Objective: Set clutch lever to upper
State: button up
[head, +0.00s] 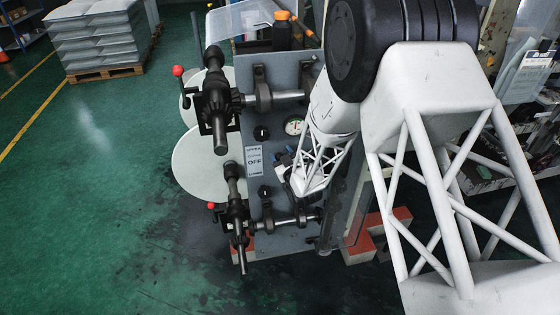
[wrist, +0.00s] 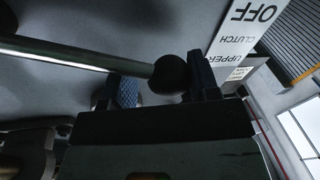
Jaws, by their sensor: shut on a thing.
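The clutch lever shows in the wrist view as a pale rod (wrist: 75,56) from the left edge ending in a round black knob (wrist: 169,75). My gripper (wrist: 165,84) is shut on the lever at its knob end. One dark finger stands right of the knob, and a blue textured pad shows below the rod. The clutch label (wrist: 240,38) appears upside down, with its UPPER end nearest the knob in the picture. In the head view the label (head: 254,160) is on the grey machine panel (head: 285,80). My arm and gripper hide the lever there.
Left of the panel, two dark shafts (head: 214,100) with red-knobbed handles (head: 178,71) and pale discs (head: 200,160) stick out. A gauge (head: 294,126) sits above my gripper area. Wrapped sacks on a pallet (head: 98,35) stand far left. The green floor on the left is mostly open.

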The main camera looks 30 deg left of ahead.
jog(key=shift+w+d+r+m+t, duration=0.15)
jog(key=shift+w+d+r+m, duration=0.15)
jog(key=shift+r+m, duration=0.4)
jog(key=shift+w+d+r+m+t, duration=0.15)
jog(key=shift+w+d+r+m, duration=0.1)
jog(key=shift+r+m, duration=0.45)
jog(key=shift+f, duration=0.15)
jog(key=o, duration=1.3)
jog(key=shift+c, duration=0.2)
jog(key=shift+s, duration=0.1)
jog(key=v, duration=0.7)
jog(key=shift+d, duration=0.3)
jog(key=shift+s, duration=0.1)
